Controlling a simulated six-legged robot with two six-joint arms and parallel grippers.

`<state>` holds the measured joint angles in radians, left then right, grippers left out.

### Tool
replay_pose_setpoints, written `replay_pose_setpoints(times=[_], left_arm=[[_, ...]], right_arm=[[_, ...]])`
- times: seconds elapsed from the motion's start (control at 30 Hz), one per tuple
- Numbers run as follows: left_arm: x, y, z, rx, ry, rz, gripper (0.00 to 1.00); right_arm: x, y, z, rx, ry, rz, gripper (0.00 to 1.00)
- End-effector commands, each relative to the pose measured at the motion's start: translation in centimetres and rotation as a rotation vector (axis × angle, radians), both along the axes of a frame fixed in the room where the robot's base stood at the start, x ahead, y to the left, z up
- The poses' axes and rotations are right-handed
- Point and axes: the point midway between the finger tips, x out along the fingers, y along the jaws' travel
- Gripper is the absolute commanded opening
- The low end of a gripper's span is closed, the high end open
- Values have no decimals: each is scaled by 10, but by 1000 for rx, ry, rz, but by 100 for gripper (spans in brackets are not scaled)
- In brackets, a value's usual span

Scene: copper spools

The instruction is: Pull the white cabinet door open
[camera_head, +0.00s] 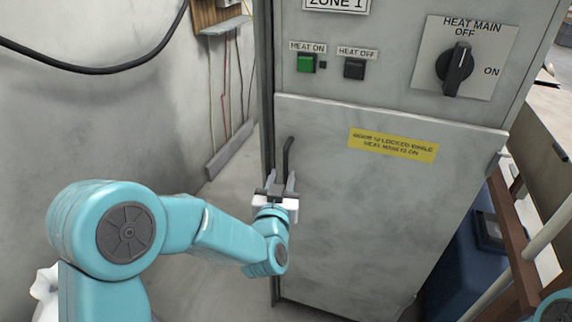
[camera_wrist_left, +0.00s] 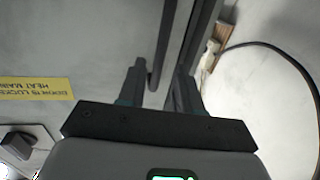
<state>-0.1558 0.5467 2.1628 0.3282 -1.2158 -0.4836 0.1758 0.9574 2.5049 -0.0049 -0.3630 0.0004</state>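The white cabinet door (camera_head: 385,215) is closed, flush in the cabinet front. It carries a yellow label and a dark vertical bar handle (camera_head: 288,155) near its left edge. My left gripper (camera_head: 279,183) is at the lower end of the handle, with its fingers pointing up along the door. In the left wrist view, the two dark fingers (camera_wrist_left: 160,88) are apart. The handle (camera_wrist_left: 163,45) runs between them, closer to the left finger, with a gap on the right. Whether a finger touches it is unclear. My right gripper is out of view.
Above the door are a green button (camera_head: 306,63), a black button (camera_head: 354,68) and a heat main switch (camera_head: 455,68) pointing to OFF. A wall with cables stands left of the cabinet. A blue box (camera_head: 470,250) and brown frame stand right. Floor left of the door is clear.

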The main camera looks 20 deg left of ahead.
Motion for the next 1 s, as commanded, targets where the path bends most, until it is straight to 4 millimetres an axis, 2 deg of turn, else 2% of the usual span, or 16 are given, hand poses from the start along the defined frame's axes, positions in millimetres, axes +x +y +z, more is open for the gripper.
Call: replay_pose_setpoints(times=[0.1,0.3,0.63,0.67,0.7,0.77,1.0], left_arm=[[24,4,1,-1,0,1,34],[47,6,-1,0,2,1,34],[52,7,0,0,1,1,34],[52,7,0,0,1,1,31],[52,7,0,0,1,1,18],[52,7,0,0,1,1,0],[52,7,0,0,1,1,0]], right_arm=[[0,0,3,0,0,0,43],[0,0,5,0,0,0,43],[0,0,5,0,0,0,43],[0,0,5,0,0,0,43],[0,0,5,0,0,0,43],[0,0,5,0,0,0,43],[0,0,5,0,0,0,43]])
